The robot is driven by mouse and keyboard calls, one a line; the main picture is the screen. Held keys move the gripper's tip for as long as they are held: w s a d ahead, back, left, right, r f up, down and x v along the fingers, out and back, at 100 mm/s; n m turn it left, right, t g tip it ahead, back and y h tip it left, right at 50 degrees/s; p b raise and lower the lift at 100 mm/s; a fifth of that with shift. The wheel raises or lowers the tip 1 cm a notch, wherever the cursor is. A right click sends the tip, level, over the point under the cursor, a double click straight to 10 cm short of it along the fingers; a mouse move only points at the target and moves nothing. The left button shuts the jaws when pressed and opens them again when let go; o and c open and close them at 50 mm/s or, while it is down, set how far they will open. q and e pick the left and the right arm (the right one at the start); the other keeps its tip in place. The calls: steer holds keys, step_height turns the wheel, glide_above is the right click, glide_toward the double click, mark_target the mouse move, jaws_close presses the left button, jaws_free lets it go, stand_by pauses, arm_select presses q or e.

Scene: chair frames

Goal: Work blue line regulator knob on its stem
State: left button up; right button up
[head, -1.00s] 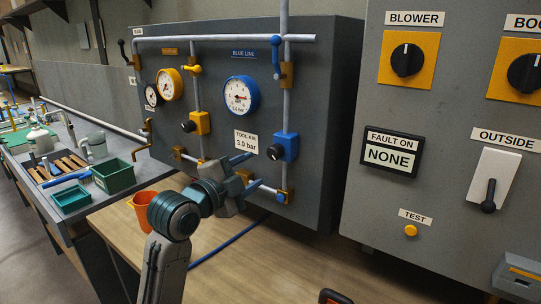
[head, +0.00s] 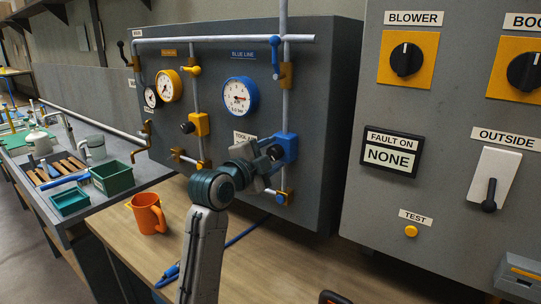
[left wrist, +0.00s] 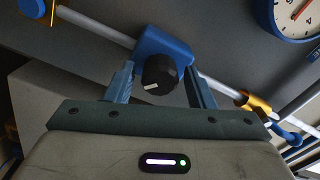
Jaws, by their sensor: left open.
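The blue line regulator is a blue block (head: 287,146) on a vertical pipe under the BLUE LINE label, with a black knob (head: 275,152) facing out. My left gripper (head: 267,158) is in front of it, its jaws at the knob. In the left wrist view the knob (left wrist: 160,73), with a white mark, sits between the two open fingers (left wrist: 161,85), in front of the blue body (left wrist: 166,45). I see a gap beside the knob on each side. The blue-rimmed gauge (head: 240,97) hangs above left. My right gripper is not in view.
A yellow regulator (head: 199,124) and yellow-rimmed gauge (head: 169,86) are left on the panel. My left arm partly hides the TOOL AIR label (head: 243,137). An orange mug (head: 147,213) and a blue pen-like tool (head: 168,275) are on the wooden bench (head: 130,245).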

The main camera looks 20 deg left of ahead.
arm_select(q)
steer(key=c, duration=0.8)
steer(key=shift+c, duration=0.2)
steer(key=shift+s+a, duration=0.1)
steer(key=shift+s, duration=0.15)
steer(key=o, duration=1.1)
steer(key=shift+c, duration=0.2)
steer(key=shift+s, duration=0.1)
